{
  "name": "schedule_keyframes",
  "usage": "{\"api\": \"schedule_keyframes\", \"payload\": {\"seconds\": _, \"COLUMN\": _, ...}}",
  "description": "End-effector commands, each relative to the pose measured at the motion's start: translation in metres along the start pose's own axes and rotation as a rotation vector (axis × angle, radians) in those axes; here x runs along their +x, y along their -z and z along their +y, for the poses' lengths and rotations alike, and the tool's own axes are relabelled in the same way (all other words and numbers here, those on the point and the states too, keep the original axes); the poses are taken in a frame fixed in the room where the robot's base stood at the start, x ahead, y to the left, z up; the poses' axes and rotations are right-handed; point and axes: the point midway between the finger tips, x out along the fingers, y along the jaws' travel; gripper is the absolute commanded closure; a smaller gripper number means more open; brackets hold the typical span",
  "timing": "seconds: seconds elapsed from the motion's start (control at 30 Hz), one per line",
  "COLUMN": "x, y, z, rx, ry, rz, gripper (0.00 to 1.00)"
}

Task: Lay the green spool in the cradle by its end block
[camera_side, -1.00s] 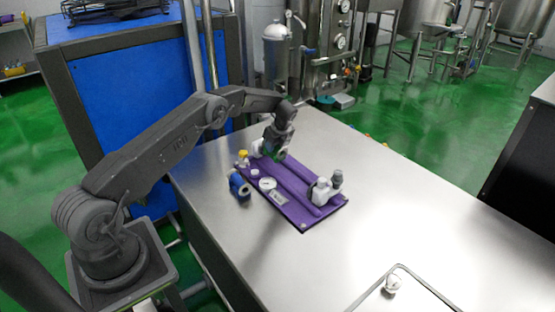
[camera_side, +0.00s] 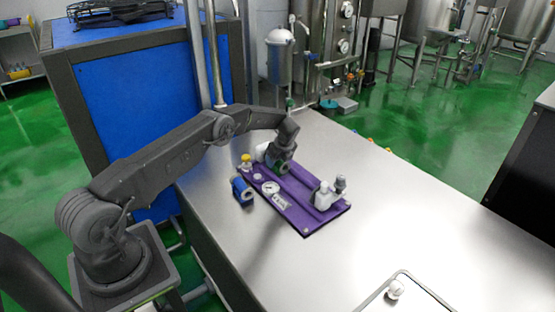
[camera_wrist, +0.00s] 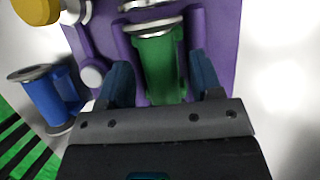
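The green spool (camera_wrist: 158,65) has a pale metal rim. In the wrist view it lies between two raised purple walls of the cradle (camera_wrist: 197,30), lengthwise along them. My gripper (camera_wrist: 162,75) has its two blue fingers on either side of the spool, with narrow purple strips showing between fingers and spool, so it looks open. Its palm hides the spool's near end. In the side view my gripper (camera_side: 281,168) is low over the far part of the purple board (camera_side: 308,228), covering most of the spool. I cannot tell which part is the end block.
The table's right is mostly clear.

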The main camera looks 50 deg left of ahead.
Motion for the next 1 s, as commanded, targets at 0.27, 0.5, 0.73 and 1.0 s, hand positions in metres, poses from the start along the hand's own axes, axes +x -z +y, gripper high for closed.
{"api": "schedule_keyframes", "payload": {"seconds": 0.27, "x": -0.002, "y": -0.001, "z": 0.000, "rx": 0.000, "ry": 0.001, "rz": 0.000, "gripper": 0.40}}
{"api": "schedule_keyframes", "payload": {"seconds": 0.5, "x": -0.035, "y": -0.002, "z": -0.001, "rx": 0.000, "ry": 0.003, "rz": -0.001, "gripper": 0.40}}
{"api": "schedule_keyframes", "payload": {"seconds": 0.73, "x": -0.084, "y": -0.001, "z": -0.001, "rx": 0.001, "ry": 0.003, "rz": -0.001, "gripper": 0.40}}
{"api": "schedule_keyframes", "payload": {"seconds": 1.0, "x": -0.118, "y": -0.001, "z": -0.001, "rx": 0.000, "ry": 0.001, "rz": -0.001, "gripper": 0.40}}
